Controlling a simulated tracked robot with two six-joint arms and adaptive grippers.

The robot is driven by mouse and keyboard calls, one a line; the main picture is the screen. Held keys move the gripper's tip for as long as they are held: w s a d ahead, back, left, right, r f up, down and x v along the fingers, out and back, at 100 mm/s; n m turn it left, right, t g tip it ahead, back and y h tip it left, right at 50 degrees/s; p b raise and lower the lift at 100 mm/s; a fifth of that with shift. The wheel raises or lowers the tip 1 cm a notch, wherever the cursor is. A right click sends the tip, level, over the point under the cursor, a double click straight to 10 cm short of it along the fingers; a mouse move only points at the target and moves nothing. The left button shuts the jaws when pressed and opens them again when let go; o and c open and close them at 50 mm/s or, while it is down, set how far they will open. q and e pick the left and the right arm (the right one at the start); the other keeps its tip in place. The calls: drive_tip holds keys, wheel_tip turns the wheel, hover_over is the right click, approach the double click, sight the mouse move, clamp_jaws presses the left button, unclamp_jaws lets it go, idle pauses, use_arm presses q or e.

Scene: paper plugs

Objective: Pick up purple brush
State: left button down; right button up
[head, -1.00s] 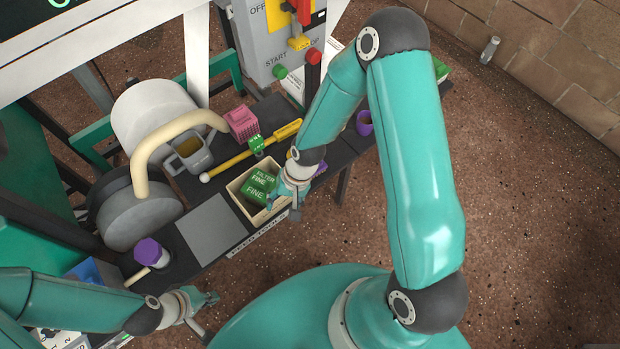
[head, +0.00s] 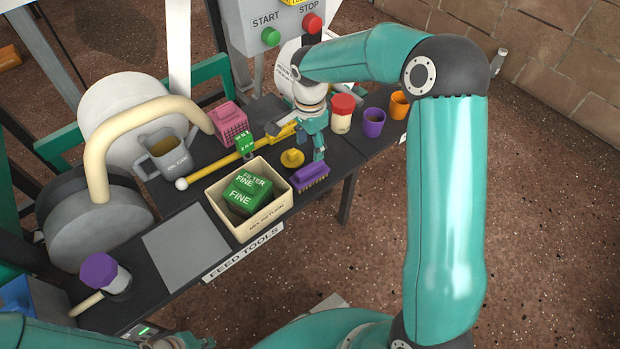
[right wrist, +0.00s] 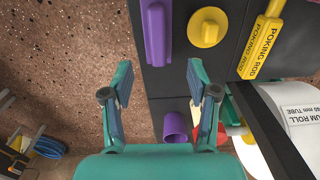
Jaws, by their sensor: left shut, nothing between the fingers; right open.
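The purple brush (head: 311,180) lies on the dark table near its front edge, right of the beige box, bristles down. It also shows at the top of the right wrist view (right wrist: 155,35). My right gripper (head: 318,150) is open and empty. In the head view it is just behind and above the brush. In the right wrist view its fingertips (right wrist: 158,70) are spread, with the brush beyond them and nothing between. My left gripper (head: 182,342) is shut and empty at the bottom edge of the head view, partly cut off.
A yellow knobbed disc (head: 292,158) sits beside the brush. The beige box (head: 262,222) holds green blocks. A red-lidded jar (head: 342,113), purple cup (head: 373,122) and orange cup (head: 399,105) stand to the right. A yellow rod (head: 225,161) lies behind the box.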

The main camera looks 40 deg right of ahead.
sight(310, 174)
wheel_tip(310, 174, down, 6)
drive_tip(key=shift+f+b, duration=0.15)
drive_tip(key=shift+b, duration=0.55)
drive_tip(key=shift+s+a+f+b, duration=0.1)
drive_tip(key=shift+f+b, duration=0.45)
drive_tip(key=shift+f, duration=0.75)
drive_tip(key=shift+s+a+f+b, duration=0.1)
drive_tip(key=shift+f+b, duration=0.45)
drive_tip(key=shift+f, duration=0.75)
drive_tip(key=shift+c, duration=0.3)
drive_tip(key=c, duration=0.9)
wheel_tip(310, 174, up, 20)
drive_tip(key=p, duration=0.6)
